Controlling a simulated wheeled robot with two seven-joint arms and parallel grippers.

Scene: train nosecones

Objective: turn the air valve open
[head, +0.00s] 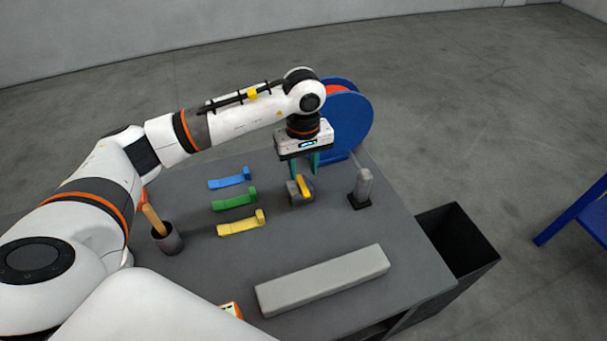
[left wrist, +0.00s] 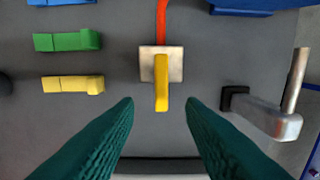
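The air valve (left wrist: 146,66) is a small grey metal block with a yellow lever (left wrist: 162,88) on it, standing on the grey table. In the left wrist view the lever points down the picture and an orange-red hose (left wrist: 162,20) leads away from the block's far side. The yellow lever (head: 304,186) also shows in the head view. My left gripper (head: 305,163) hangs above the valve, pointing down. Its green fingers (left wrist: 160,112) are apart with nothing between them, and the lever lies just ahead of the gap. My right gripper is not in view.
Blue, green (head: 235,199) and yellow (head: 241,223) pieces lie left of the valve. A grey metal fitting on a black base (head: 362,187) stands to its right. A blue reel (head: 347,120) is behind, a long grey block (head: 322,278) in front, a dark bin (head: 457,240) beyond the edge.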

